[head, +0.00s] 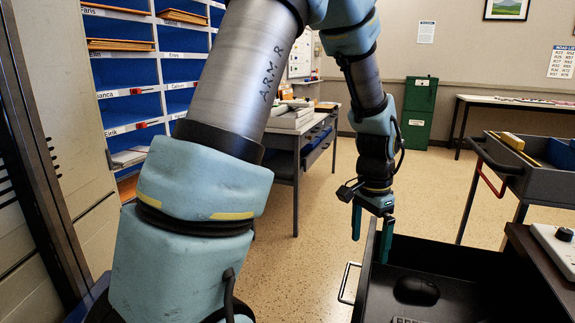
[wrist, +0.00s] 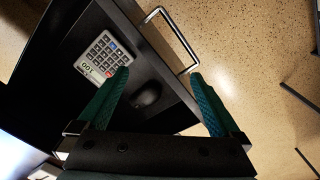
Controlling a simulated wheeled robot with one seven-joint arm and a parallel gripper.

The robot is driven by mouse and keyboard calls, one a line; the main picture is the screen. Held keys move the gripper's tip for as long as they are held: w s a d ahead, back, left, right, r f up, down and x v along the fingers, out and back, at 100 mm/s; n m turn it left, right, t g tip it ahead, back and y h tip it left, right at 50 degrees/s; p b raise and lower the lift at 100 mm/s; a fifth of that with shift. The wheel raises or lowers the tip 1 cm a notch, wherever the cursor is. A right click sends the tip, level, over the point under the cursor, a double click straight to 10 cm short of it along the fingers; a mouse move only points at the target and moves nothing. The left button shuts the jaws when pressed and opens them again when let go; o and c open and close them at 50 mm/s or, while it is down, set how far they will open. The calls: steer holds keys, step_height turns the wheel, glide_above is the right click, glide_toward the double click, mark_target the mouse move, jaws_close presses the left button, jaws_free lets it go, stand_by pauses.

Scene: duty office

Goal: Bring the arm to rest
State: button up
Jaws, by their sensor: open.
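My arm reaches forward across the head view and bends down at its far end. My gripper (head: 371,236) hangs pointing down at the left edge of an open black drawer (head: 440,258). In the wrist view my gripper (wrist: 165,100) shows two teal fingers spread wide apart, with nothing between them in their grip. The mouse also shows in the head view (head: 416,291).
The drawer's metal handle (head: 347,283) sticks out at its left side. A blue pigeonhole shelf (head: 125,75) stands at the left, a desk (head: 290,150) behind the arm. A grey cart (head: 530,170) is at the right. Open floor (head: 325,225) lies between.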

steer(key=s+a+r+n+t, duration=0.15)
steer(key=a+n, duration=0.45)
steer(key=a, duration=0.6)
steer(key=s+a+r+n, duration=0.15)
steer(key=a+n, duration=0.45)
steer(key=a, duration=0.7)
step_height(320, 180, up, 15)
steer(key=p, duration=1.4)
steer(key=shift+d+f, duration=0.15)
steer(key=shift+f, duration=0.05)
steer(key=shift+w, duration=0.1)
